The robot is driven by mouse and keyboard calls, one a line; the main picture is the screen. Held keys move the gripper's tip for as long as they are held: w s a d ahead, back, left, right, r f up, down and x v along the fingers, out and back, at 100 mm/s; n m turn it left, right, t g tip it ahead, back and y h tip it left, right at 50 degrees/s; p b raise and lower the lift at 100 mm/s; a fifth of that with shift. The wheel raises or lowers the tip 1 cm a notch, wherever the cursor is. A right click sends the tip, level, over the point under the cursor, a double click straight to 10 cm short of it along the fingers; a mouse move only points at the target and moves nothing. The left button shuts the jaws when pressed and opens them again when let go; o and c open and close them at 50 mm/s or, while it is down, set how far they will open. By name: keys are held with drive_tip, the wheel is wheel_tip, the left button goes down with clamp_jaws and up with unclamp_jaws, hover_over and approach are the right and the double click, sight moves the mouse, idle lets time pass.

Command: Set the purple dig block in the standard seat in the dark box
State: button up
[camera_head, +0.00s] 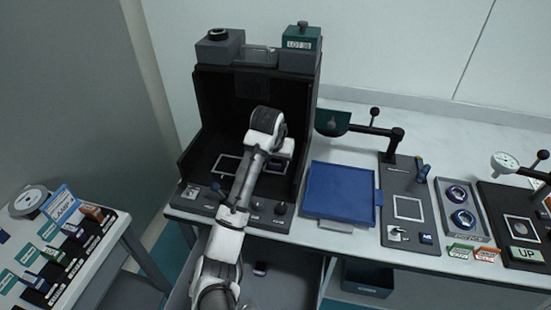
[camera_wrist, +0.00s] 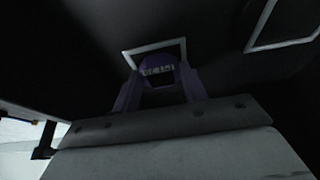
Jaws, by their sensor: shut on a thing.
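The dark box (camera_head: 218,105) stands open at the front on the table, and my arm reaches into it. In the wrist view my gripper (camera_wrist: 160,80) is shut on the purple dig block (camera_wrist: 157,70), which carries a pale label too dim to read surely. The block is right at a white square outline (camera_wrist: 154,46) on the dark floor, overlapping its near edge. I cannot tell whether it touches the floor. A second white outline (camera_wrist: 285,45) lies to the right.
The box's side walls and knobbed front ledge (camera_head: 257,206) border the arm. A blue tray (camera_head: 342,190) and a dark plate with a post (camera_head: 408,208) stand to the right. An open drawer (camera_head: 290,280) sits below. A side table (camera_head: 62,250) with tagged slots is at left.

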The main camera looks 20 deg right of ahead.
drive_tip(key=shift+f, duration=0.1)
drive_tip(key=shift+s+f, duration=0.2)
drive_tip(key=shift+f, duration=0.35)
drive_tip(key=o, duration=0.9)
drive_tip(key=shift+f, duration=0.15)
drive_tip(key=shift+o, duration=0.4)
drive_tip(key=shift+r, duration=0.65)
drive_tip(key=shift+o, duration=0.2)
drive_tip(key=p+v, duration=0.1)
drive_tip(key=v, duration=1.1)
drive_tip(key=shift+w+r+p, duration=0.2)
drive_tip(key=shift+p, duration=0.15)
